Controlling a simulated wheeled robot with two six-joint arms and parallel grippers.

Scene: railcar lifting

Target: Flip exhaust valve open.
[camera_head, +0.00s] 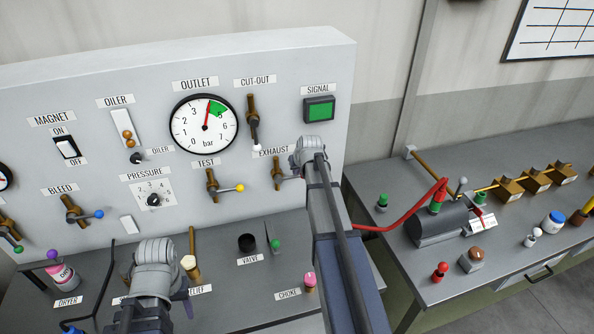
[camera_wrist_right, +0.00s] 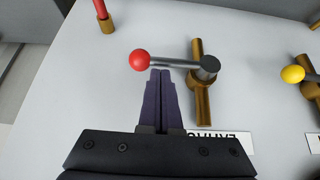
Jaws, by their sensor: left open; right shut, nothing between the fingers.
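The exhaust valve (camera_head: 277,173) is a brass fitting on the grey panel, under its EXHAUST label. Its dark lever with a red ball (camera_wrist_right: 140,60) lies crosswise to the brass pipe in the right wrist view; in the head view my right arm hides the ball. My right gripper (camera_wrist_right: 161,75) is shut and empty. Its fingertips are close to the lever near the red ball, on the label side; I cannot tell if they touch. My left gripper (camera_head: 158,285) is open, low over the bench in front of the panel, its fingers mostly hidden.
The test valve (camera_head: 212,186) with a yellow ball sits left of the exhaust valve. The cut-out valve (camera_head: 252,118) and green signal lamp (camera_head: 319,110) are above. A side bench (camera_head: 390,246) on the right holds a cylinder and red hose.

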